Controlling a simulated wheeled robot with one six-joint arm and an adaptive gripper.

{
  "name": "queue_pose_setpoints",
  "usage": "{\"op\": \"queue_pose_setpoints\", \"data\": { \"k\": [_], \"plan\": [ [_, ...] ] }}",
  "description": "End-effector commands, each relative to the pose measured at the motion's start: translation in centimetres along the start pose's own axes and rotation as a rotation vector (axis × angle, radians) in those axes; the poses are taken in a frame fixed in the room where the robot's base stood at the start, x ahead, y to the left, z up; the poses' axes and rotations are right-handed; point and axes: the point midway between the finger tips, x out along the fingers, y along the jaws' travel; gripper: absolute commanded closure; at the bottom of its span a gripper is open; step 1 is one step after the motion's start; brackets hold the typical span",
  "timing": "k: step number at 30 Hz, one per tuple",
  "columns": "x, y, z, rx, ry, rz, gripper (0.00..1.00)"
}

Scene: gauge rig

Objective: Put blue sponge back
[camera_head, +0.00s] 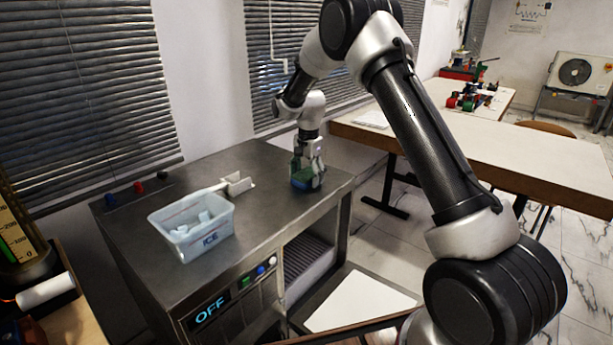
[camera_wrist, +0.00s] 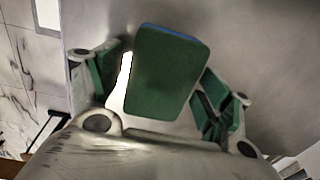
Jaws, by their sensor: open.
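The sponge (camera_wrist: 163,75) lies on the metal counter, showing a dark green top and a thin blue edge in the wrist view. In the head view the sponge (camera_head: 302,180) shows blue and green low between my fingers, near the counter's right end. My gripper (camera_head: 309,172) points down over it. In the wrist view my gripper (camera_wrist: 160,90) is open, with one green-padded finger on each side of the sponge. A gap shows at the left finger; whether the right finger touches the sponge I cannot tell.
A clear ice bin (camera_head: 192,226) with white pieces stands on the metal counter (camera_head: 262,222), a white scoop (camera_head: 238,184) beside it. Small red, blue and dark knobs (camera_head: 138,187) line the back left. The counter's front middle is clear. A long table (camera_head: 500,150) stands at right.

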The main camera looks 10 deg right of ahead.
Motion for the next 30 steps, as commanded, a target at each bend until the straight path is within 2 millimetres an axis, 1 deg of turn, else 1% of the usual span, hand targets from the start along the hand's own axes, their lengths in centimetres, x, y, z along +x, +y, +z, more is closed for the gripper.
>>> {"op": "queue_pose_setpoints", "data": {
  "k": [2, 5, 12, 15, 19, 26, 29, 30],
  "plan": [
    [-0.9, -0.1, 0.0, 0.0, 0.001, -0.002, 0.21],
    [-2.9, -0.1, -0.1, 0.0, 0.002, -0.004, 0.21],
    [-8.3, -0.1, -0.1, 0.0, 0.002, -0.004, 0.21],
    [-10.0, 0.0, 0.0, 0.0, 0.001, -0.003, 0.21],
    [-11.5, 0.0, 0.0, 0.0, 0.001, -0.002, 0.21],
    [-12.3, 0.2, 0.0, -0.004, 0.002, -0.003, 0.21],
    [-14.3, 1.6, 0.0, -0.036, 0.009, -0.016, 0.21],
    [-15.7, 2.6, 0.1, -0.062, 0.015, -0.026, 0.21]
  ]
}}
